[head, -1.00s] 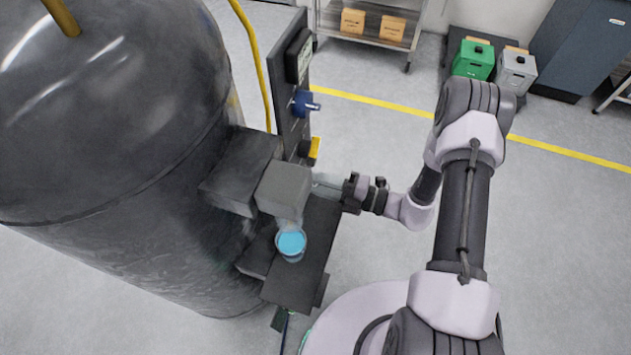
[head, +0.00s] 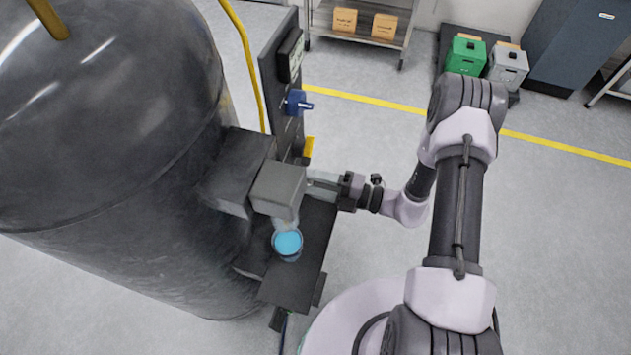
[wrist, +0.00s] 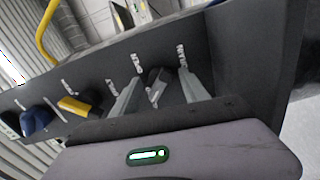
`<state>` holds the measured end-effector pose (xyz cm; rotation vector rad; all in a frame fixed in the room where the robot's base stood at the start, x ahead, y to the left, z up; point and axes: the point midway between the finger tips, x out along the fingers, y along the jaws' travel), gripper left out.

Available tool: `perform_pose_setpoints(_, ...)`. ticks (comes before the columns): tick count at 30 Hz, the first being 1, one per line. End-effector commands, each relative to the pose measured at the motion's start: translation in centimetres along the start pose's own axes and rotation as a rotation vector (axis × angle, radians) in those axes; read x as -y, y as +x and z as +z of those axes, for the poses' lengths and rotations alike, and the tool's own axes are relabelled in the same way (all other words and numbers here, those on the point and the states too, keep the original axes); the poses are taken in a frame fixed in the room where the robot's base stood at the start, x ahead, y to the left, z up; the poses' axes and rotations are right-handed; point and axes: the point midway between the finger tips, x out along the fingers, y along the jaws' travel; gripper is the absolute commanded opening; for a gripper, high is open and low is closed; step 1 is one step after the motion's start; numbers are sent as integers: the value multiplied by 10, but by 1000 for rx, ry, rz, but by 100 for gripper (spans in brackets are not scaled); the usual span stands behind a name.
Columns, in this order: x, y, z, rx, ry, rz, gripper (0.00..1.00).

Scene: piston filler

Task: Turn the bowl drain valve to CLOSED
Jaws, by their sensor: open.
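A dark valve handle (wrist: 155,86) shows on the grey panel (wrist: 100,76) in the wrist view, under a small white label too blurred to read. My gripper (wrist: 160,92) is open, with one finger on each side of this handle. I cannot tell whether the fingers touch it. In the head view my gripper (head: 318,184) reaches left to the machine, just right of a grey box (head: 278,188), and the dark handle is hidden there. Which label names the bowl drain valve cannot be read.
A yellow handle (wrist: 76,106) and a blue knob (wrist: 38,121) sit left of my gripper on the panel. A cup of blue liquid (head: 287,243) stands on the dark shelf (head: 292,285) below. The large tank (head: 110,150) fills the left.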

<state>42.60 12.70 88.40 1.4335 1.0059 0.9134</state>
Motion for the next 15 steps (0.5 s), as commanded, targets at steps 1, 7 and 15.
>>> perform_pose_setpoints(1,0,0,0,0,0,0,53)
perform_pose_setpoints(7,-1,-8,1,2,1,0,53)
perform_pose_setpoints(15,-3,-76,2,8,-1,1,53)
